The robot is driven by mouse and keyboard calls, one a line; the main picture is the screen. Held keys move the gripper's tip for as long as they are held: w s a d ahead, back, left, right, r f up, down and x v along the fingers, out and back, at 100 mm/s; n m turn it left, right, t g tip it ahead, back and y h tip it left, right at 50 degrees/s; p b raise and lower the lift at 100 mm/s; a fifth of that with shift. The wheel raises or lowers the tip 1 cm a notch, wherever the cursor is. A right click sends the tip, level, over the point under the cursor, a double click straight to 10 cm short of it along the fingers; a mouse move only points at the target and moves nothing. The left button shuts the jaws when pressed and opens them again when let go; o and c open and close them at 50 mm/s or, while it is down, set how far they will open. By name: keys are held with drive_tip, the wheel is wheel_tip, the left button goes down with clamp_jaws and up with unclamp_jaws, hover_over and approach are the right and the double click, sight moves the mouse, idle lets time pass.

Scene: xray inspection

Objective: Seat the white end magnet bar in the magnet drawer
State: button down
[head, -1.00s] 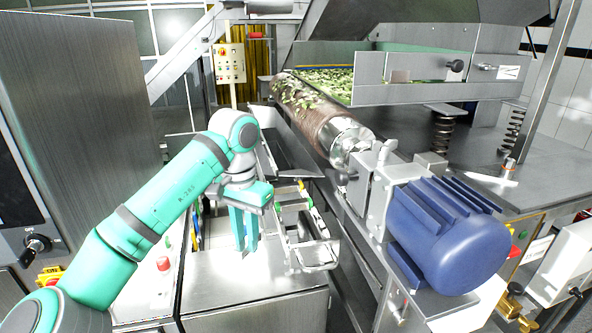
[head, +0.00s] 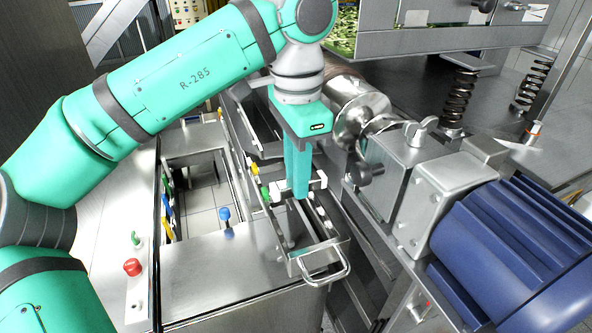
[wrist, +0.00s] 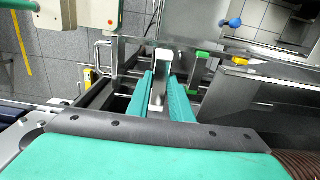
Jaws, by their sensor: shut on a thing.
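My gripper (head: 298,190) points down over the open magnet drawer (head: 309,252), at the drawer's back part. Its fingers are shut on the white end magnet bar (head: 318,183), whose pale end shows beside the fingers. In the wrist view the bar (wrist: 158,88) is a grey metal length with a white end (wrist: 162,55), held between the two teal fingers (wrist: 161,92). The drawer has a looped front handle (head: 331,272). The fingers hide most of the bar in the head view. I cannot tell whether the bar touches the drawer.
A green bar end (head: 265,194) sits at the drawer's left side. A red button (head: 132,267) is at left. The blue motor (head: 510,245) and grey gearbox crowd the right side.

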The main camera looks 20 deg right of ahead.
drive_tip(key=shift+s+a, duration=0.1)
drive_tip(key=shift+s, duration=0.25)
drive_tip(key=shift+s+d+f, duration=0.1)
drive_tip(key=shift+d+f, duration=0.35)
drive_tip(key=shift+f, duration=0.05)
drive_tip(key=shift+a+f, duration=0.15)
drive_tip(key=shift+f, duration=0.5)
drive_tip(key=shift+a+f, duration=0.15)
drive_tip(key=shift+f, duration=0.45)
drive_tip(key=shift+w+f, duration=0.25)
drive_tip(key=shift+f, duration=0.95)
drive_tip(key=shift+s+d, duration=0.1)
drive_tip(key=shift+s, duration=0.05)
drive_tip(key=shift+w+f, duration=0.2)
drive_tip(key=shift+f, duration=0.1)
